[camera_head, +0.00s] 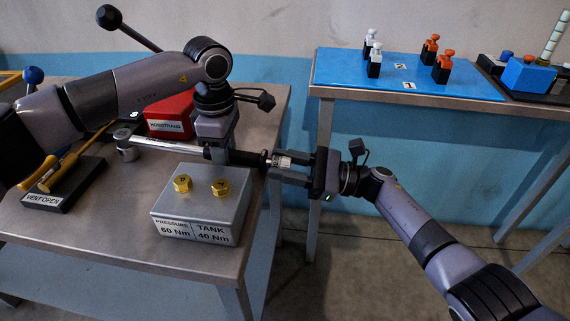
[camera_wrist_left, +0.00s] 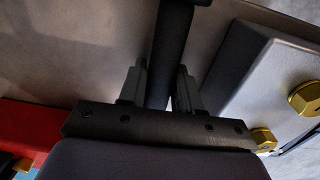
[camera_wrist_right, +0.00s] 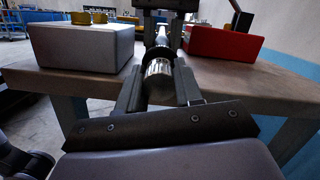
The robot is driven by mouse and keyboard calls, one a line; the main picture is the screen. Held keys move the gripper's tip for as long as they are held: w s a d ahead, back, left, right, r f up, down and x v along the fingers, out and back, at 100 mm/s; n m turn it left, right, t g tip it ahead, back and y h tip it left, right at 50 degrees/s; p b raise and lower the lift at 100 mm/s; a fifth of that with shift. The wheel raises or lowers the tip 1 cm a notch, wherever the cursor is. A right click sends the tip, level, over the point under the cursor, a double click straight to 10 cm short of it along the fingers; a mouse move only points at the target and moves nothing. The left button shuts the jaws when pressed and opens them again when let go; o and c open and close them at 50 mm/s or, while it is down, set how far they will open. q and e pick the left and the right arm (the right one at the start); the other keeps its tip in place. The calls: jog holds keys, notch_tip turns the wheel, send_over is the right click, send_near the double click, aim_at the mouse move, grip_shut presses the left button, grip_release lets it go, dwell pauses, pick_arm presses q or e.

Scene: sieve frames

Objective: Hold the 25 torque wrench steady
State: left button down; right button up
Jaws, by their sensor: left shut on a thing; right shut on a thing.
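The torque wrench lies level above the table, its silver head and shaft (camera_head: 165,146) to the left and its black handle (camera_head: 247,158) to the right. My left gripper (camera_head: 216,154) is shut on the handle; the dark grip also runs between its fingers in the left wrist view (camera_wrist_left: 172,45). My right gripper (camera_head: 290,168) is shut around the ringed silver end of the handle (camera_head: 281,161), which shows between its fingers in the right wrist view (camera_wrist_right: 157,82). I cannot read a setting on the wrench.
A grey box (camera_head: 195,208) with two gold bolts, labelled PRESSURE 60 Nm and TANK 40 Nm, stands just in front of the wrench. A red box (camera_head: 170,115) is behind it. A VENT OPEN block (camera_head: 62,190) with yellow handles is left. A blue-topped table (camera_head: 420,84) stands back right.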

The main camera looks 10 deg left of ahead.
pick_arm(q)
jog(key=shift+d+r, duration=0.1)
jog(key=shift+r, duration=0.1)
pick_arm(e)
jog(key=shift+d+f, duration=0.15)
jog(key=shift+f, duration=0.3)
jog(key=o, duration=1)
jog(key=shift+w, duration=0.1)
pick_arm(q)
jog(key=shift+w, duration=0.1)
pick_arm(e)
jog(key=shift+o, duration=0.2)
jog(key=shift+r, duration=0.2)
pick_arm(q)
jog(key=shift+f, duration=0.1)
pick_arm(e)
jog(key=d+f, duration=0.2)
jog(key=d, duration=0.9)
jog(key=shift+w+d, duration=0.15)
jog(key=shift+d, duration=0.2)
jog(key=shift+f, duration=0.15)
pick_arm(q)
jog(key=c, duration=0.7)
grip_release()
